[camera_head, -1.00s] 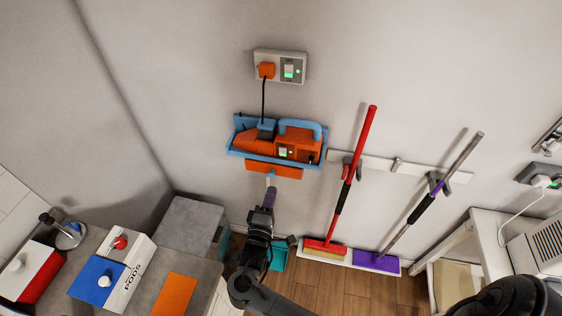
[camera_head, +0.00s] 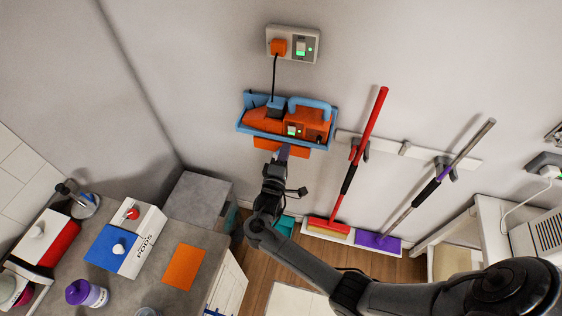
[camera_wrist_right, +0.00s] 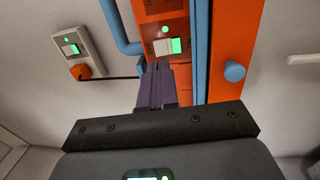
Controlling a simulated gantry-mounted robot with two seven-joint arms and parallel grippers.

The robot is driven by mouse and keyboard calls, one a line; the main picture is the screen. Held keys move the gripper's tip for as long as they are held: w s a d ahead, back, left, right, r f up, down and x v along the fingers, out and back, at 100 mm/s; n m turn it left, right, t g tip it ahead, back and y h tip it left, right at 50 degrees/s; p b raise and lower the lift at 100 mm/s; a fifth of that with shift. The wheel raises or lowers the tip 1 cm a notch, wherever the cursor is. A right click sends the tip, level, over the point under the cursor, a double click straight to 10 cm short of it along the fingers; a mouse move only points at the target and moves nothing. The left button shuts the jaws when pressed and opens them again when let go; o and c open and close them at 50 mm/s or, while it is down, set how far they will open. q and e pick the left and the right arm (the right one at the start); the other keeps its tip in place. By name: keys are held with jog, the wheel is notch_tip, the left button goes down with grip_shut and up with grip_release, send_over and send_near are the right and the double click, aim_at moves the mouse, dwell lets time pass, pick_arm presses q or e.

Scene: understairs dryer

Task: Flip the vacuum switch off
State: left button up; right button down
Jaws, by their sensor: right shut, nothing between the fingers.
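The orange vacuum (camera_head: 305,122) with a blue handle sits in a blue wall tray (camera_head: 258,133). Its switch (camera_head: 293,130) faces me with a lit green patch. In the right wrist view the switch (camera_wrist_right: 164,47) is a pale rocker beside a green patch, with a round green light above it. My right gripper (camera_head: 284,151) is shut and empty, its purple-grey fingers pointing up just below the switch. In the right wrist view its fingertips (camera_wrist_right: 153,67) appear just short of the rocker; I cannot tell whether they touch anything. My left gripper is out of view.
A wall socket (camera_head: 292,45) with its own green-lit switch and an orange plug is above, linked by a black cord. A red broom (camera_head: 365,135) and a purple broom (camera_head: 440,175) hang to the right. A cluttered grey counter (camera_head: 205,245) is lower left.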

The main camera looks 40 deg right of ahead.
aim_at(292, 129)
jog(key=p+x, duration=0.1)
jog(key=x, duration=0.5)
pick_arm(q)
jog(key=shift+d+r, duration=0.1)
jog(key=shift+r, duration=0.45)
